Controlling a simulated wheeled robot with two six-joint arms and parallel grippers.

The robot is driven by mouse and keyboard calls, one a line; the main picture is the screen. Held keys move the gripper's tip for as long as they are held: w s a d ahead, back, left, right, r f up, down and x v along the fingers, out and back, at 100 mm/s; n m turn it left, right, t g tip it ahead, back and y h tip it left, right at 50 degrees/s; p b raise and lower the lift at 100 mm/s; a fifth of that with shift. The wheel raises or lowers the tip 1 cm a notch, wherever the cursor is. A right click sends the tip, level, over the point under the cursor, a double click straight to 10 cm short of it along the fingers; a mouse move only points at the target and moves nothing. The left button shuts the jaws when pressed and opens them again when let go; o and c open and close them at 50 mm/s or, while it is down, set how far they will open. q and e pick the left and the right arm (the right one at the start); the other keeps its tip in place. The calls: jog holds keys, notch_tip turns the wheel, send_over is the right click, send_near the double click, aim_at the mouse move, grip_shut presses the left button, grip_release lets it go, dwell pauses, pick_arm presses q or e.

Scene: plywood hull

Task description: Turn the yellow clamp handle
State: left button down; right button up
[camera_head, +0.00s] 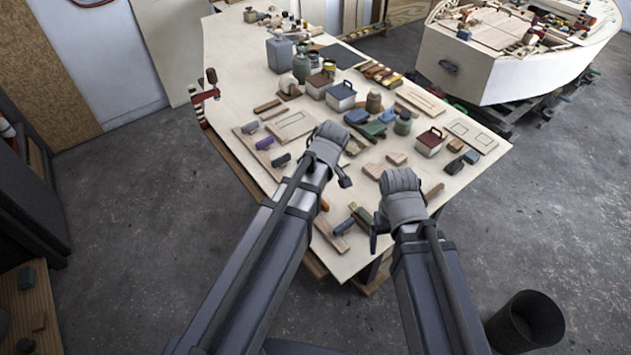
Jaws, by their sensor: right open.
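I cannot make out a yellow clamp handle for certain. A red clamp (205,95) with a dark handle and a striped lower part stands at the left edge of the workbench (235,75). Small clamp-like pieces with red and pale bands (530,40) lie on the plywood hull (490,75) at the upper right, too small to tell apart. My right gripper (378,229) is over the near part of the bench, open, with nothing seen in it. My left gripper (344,179) is mostly hidden by its own wrist, over the bench middle. Both are well apart from the red clamp.
The bench is crowded with boxes, including a red-lidded box (430,142), jars, blocks and a grey canister (280,52). A black bin (525,322) stands on the floor at the lower right. Open floor lies left of the bench and between bench and hull.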

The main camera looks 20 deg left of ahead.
pick_arm(q)
jog(key=shift+c, duration=1.7)
grip_release()
jog(key=p+v, duration=0.7)
jog(key=v, duration=0.1)
jog(key=shift+p, duration=0.3)
jog(key=shift+f, duration=0.1)
